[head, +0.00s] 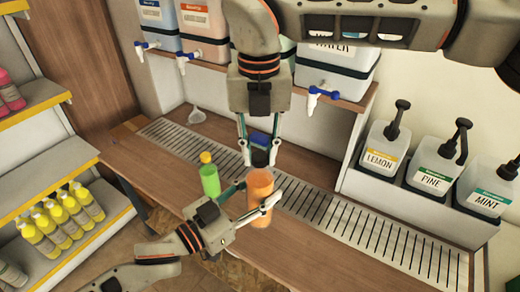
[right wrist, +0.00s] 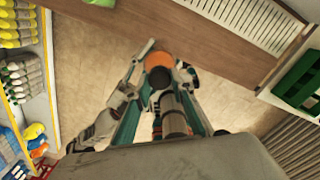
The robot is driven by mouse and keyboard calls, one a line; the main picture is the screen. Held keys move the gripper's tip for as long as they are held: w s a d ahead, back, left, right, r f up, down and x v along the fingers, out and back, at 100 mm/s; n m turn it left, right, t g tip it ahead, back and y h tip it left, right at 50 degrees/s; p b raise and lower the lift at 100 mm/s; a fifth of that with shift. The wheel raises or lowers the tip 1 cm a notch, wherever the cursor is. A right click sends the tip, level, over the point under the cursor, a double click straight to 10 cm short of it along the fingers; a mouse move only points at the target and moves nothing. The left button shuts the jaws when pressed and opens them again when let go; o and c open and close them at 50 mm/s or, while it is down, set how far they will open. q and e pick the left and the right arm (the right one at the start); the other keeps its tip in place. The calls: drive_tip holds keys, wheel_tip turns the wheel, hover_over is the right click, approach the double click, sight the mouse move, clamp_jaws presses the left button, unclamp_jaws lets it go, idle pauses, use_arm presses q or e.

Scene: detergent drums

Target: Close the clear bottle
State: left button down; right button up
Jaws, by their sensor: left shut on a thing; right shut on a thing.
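An orange-looking bottle (head: 260,208), perhaps the clear bottle with orange contents, stands upright in my left gripper (head: 256,202), which is shut around it. My right gripper (head: 260,156) points down over it, shut on a small dark cap-like piece (head: 262,157) with blue above it. The piece is just above the bottle's top, with a small gap seen in the head view. In the right wrist view the dark piece (right wrist: 160,77) overlaps the bottle's orange top (right wrist: 158,60). I cannot tell whether they touch. My right gripper also shows there (right wrist: 158,82).
A green bottle with a yellow top (head: 209,180) stands just left of the orange bottle. A slatted drain grate (head: 330,212) runs along the wooden counter (head: 170,173). A pale funnel-like item (head: 197,114) lies behind. Pump jugs (head: 436,165) stand right; yellow bottles (head: 62,220) fill left shelves.

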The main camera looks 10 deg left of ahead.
drive_tip(key=m, duration=0.5)
drive_tip(key=shift+m, duration=0.3)
drive_tip(key=m, duration=0.5)
drive_tip(key=shift+w+a, duration=0.1)
drive_tip(key=m, duration=0.5)
drive_tip(key=shift+m, duration=0.3)
drive_tip(key=m, duration=0.4)
drive_tip(key=o, duration=0.7)
drive_tip(key=shift+r, duration=2.25)
